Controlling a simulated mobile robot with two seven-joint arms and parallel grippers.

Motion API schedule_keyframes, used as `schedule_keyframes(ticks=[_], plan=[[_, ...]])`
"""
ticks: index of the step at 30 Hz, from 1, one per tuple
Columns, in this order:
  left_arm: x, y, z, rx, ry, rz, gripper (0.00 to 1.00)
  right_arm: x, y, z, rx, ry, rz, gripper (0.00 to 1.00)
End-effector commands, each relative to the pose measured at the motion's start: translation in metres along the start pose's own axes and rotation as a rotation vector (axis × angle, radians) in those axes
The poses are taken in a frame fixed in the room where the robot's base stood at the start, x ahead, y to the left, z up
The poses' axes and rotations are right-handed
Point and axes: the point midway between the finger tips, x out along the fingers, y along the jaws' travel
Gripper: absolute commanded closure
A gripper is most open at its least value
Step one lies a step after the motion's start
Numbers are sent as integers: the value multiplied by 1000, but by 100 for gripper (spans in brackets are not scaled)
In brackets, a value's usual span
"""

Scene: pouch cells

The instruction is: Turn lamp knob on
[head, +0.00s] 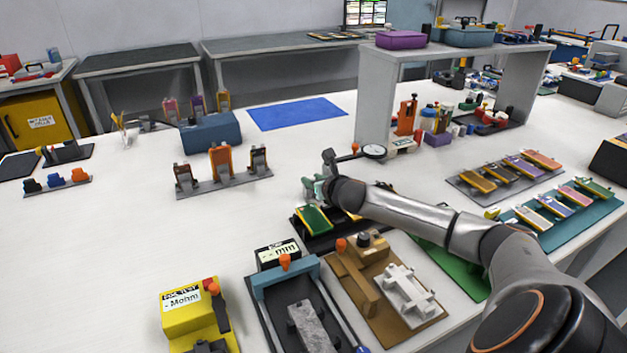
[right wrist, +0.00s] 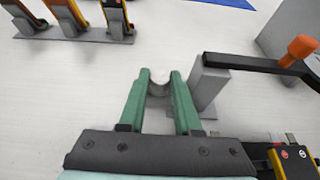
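My right gripper (head: 312,188) is over the middle of the white table, behind a dark fixture that holds a green pouch cell (head: 314,220). In the right wrist view its two green fingers (right wrist: 159,80) stand apart. A small pale grey rounded piece (right wrist: 158,88) shows between them, partly hidden; I cannot tell whether it is the lamp knob or whether the fingers touch it. A grey post (right wrist: 208,84) stands just right of the fingers. I cannot pick out a lamp for certain in either view. My left gripper is not in view.
A round dial gauge (head: 374,151) stands beyond my right wrist.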

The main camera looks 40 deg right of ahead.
Motion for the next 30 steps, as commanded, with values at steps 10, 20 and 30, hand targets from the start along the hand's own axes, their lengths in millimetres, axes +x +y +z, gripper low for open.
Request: schedule_keyframes(ticks=[10, 20, 30], plan=[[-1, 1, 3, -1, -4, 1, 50, 0, 0, 0, 0, 0, 0, 100], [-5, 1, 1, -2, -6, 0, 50, -1, 1, 1, 13, 0, -28, 100], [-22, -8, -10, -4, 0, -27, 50, -2, 6, 6, 95, 0, -221, 100]])
